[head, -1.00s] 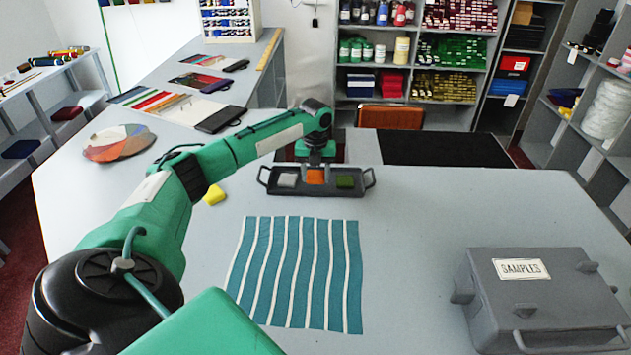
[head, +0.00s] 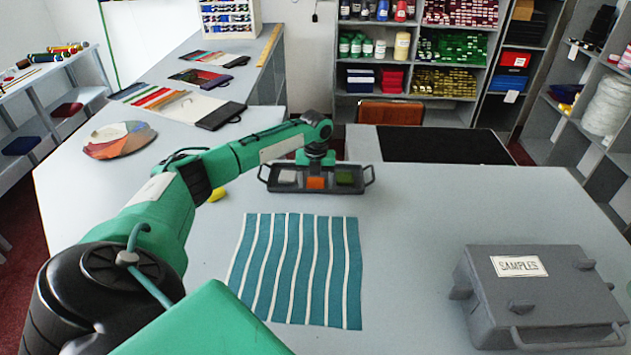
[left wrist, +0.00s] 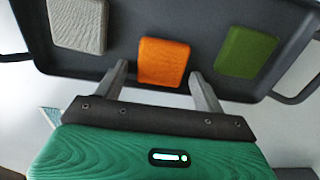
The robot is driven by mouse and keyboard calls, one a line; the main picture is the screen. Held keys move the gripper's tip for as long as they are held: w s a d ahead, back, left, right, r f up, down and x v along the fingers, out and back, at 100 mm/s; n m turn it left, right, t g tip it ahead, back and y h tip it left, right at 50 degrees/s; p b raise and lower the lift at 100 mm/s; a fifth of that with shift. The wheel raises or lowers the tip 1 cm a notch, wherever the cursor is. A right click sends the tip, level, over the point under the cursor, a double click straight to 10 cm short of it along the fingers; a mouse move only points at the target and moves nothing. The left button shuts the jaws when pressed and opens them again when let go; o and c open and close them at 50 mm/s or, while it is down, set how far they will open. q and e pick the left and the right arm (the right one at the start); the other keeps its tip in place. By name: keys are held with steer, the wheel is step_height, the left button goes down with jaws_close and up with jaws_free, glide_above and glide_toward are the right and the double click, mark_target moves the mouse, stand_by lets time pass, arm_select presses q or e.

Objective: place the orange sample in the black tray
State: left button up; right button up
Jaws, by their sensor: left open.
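The orange sample (head: 316,184) lies in the black tray (head: 315,191), between a grey sample (head: 287,176) and a green sample (head: 345,177). In the left wrist view the orange sample (left wrist: 163,62) rests flat on the floor of the black tray (left wrist: 118,30). My left gripper (head: 316,163) is over the tray. In the left wrist view its open fingers (left wrist: 158,72) stand either side of the orange sample, with a gap visible on each side. My right gripper is not in view.
A teal-and-white striped cloth (head: 297,270) lies in front of the tray. A grey samples case (head: 540,296) stands at the right. A yellow piece (head: 217,194) sits left of the tray, partly behind my arm. The counter between tray and case is clear.

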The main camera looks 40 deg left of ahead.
mark_target(316, 185)
arm_select(q)
steer(key=shift+r, duration=0.1)
step_height(316, 185, up, 12)
steer(key=b, duration=0.3)
steer(key=shift+r, duration=0.15)
stand_by(0.4)
